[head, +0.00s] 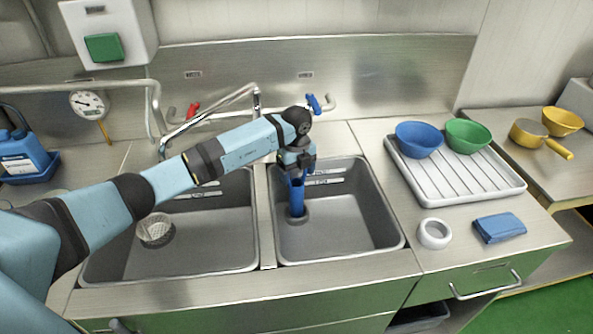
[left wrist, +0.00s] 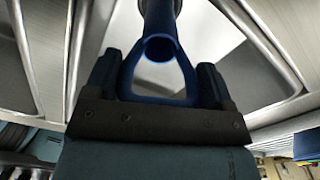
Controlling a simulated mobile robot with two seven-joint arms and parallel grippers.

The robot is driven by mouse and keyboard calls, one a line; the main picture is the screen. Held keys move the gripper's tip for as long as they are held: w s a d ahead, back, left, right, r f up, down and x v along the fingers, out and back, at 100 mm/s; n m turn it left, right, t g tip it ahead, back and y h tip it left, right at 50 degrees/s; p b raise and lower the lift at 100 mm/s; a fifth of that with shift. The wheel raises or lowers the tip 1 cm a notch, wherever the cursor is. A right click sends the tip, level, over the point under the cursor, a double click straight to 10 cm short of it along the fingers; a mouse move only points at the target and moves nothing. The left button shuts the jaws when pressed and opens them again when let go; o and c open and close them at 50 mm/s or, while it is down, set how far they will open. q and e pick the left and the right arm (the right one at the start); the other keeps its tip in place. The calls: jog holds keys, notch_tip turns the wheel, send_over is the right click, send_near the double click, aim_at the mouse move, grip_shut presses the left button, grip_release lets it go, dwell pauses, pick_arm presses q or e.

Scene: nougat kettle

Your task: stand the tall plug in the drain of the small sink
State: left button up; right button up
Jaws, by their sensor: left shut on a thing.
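The tall plug (head: 297,198) is a blue tube with a loop handle, standing roughly upright inside the small sink (head: 360,235), the right-hand basin. Its lower end is at the dark drain ring (head: 292,221) near the basin's left side; I cannot tell whether it is fully seated. My left gripper (head: 296,168) is above the basin, shut on the plug's handle. In the left wrist view the blue loop handle (left wrist: 187,75) sits between the two dark fingers, with the tube (left wrist: 158,15) beyond it. My right gripper is not in view.
The larger left sink (head: 215,255) has a strainer (head: 155,230). A faucet (head: 215,105) stands behind, with red and blue taps. On the right are a ribbed tray (head: 455,185) with blue and green bowls, a white ring (head: 434,233) and a blue cloth (head: 499,228).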

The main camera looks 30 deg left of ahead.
pick_arm(q)
jog(key=shift+f+b, duration=0.3)
jog(key=shift+f, duration=0.3)
dwell(0.3)
jog(key=o, duration=1.3)
jog(key=shift+c, duration=0.2)
jog(key=shift+r, duration=0.1)
notch_tip(320, 180, up, 14)
jog(key=shift+f, duration=0.2)
jog(key=shift+r, duration=0.15)
